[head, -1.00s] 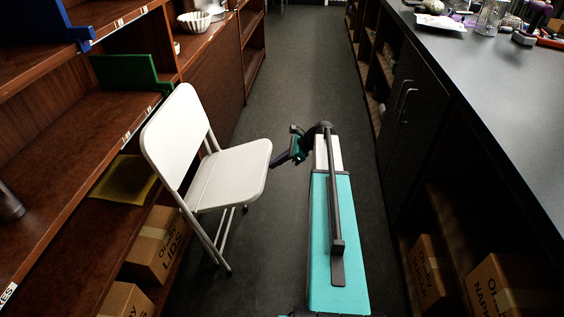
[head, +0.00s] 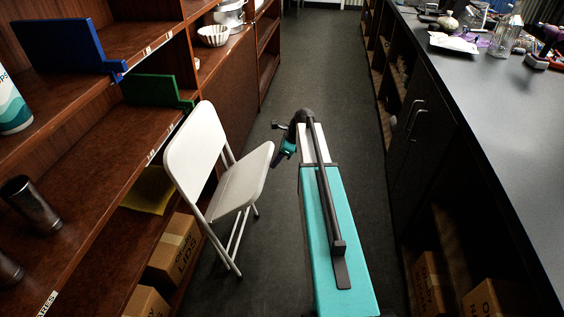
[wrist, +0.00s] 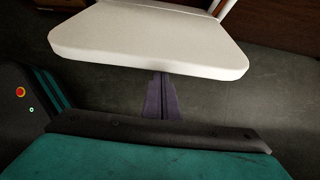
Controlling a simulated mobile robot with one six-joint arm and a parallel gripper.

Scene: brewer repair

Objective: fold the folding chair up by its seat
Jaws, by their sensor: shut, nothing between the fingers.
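The white folding chair (head: 195,150) stands by the shelves on the left of the aisle. Its backrest is upright and its legs are spread. Its seat (head: 240,183) is out from the backrest, with the front edge tilted upward. In the wrist view the seat (wrist: 150,42) fills the upper middle. My gripper (head: 276,161) is at the seat's front edge in the head view. In the wrist view my gripper (wrist: 161,80) is shut and empty, its dark purple fingers reaching to under the front edge. The tips are hidden by the seat, so contact cannot be told.
Wooden shelves with boxes (head: 175,250), a green bin (head: 155,92) and a metal cup (head: 30,205) line the left, close to the chair. A dark counter (head: 490,110) with cabinets runs along the right. The aisle floor (head: 300,60) beyond is clear.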

